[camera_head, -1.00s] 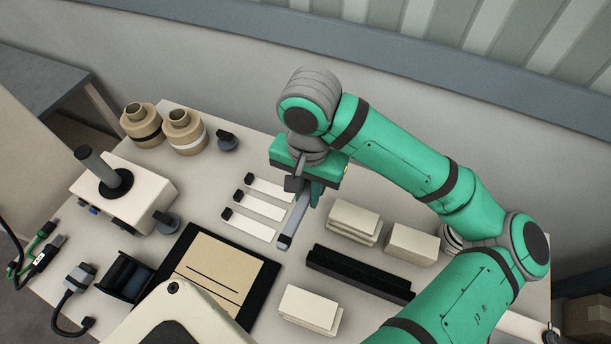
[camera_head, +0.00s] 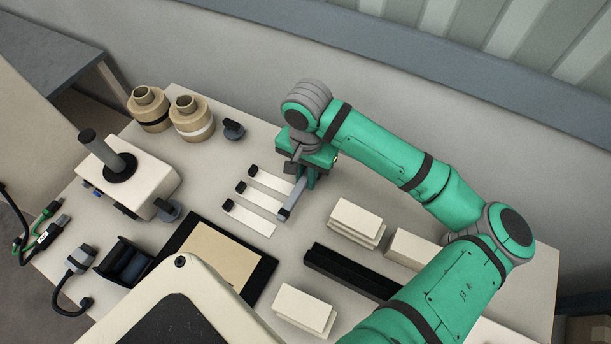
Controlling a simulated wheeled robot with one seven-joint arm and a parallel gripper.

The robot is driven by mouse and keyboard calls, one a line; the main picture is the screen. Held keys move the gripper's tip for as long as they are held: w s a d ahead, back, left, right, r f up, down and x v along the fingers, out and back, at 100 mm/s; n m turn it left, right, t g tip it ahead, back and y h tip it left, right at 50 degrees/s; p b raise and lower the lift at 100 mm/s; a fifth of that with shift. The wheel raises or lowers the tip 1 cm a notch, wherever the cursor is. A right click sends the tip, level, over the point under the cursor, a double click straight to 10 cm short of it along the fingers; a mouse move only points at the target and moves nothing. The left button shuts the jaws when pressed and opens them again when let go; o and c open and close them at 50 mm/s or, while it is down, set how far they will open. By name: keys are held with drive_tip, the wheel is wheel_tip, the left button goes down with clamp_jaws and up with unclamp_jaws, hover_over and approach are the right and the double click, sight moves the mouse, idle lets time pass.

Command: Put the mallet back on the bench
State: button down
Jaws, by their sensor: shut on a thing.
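My gripper (camera_head: 306,178) hangs below the teal wrist, over the back middle of the bench (camera_head: 350,185). It is shut on the mallet (camera_head: 291,202), which shows as a slim grey bar slanting down to the lower left with a dark end. The upper part of the mallet is partly hidden by the gripper. The mallet's lower end is beside the right ends of the white strips (camera_head: 257,196). I cannot tell whether it touches the bench top.
White block stacks (camera_head: 357,220) (camera_head: 303,309) and a long black channel (camera_head: 350,272) lie right and in front. A black-edged board (camera_head: 220,257) lies front left. Tan spools (camera_head: 191,118) and a white box with a grey post (camera_head: 128,177) stand left. Bare bench shows around the gripper.

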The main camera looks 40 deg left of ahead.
sight(305, 176)
drive_tip(key=shift+s+a+f, duration=0.1)
drive_tip(key=shift+a+f, duration=0.05)
drive_tip(key=shift+f, duration=0.1)
drive_tip(key=shift+f, duration=0.1)
drive_tip(key=c, duration=1.6)
unclamp_jaws()
drive_tip(key=shift+s, duration=0.1)
drive_tip(key=shift+c, duration=0.2)
wheel_tip(305, 176, up, 12)
drive_tip(key=shift+w, duration=0.2)
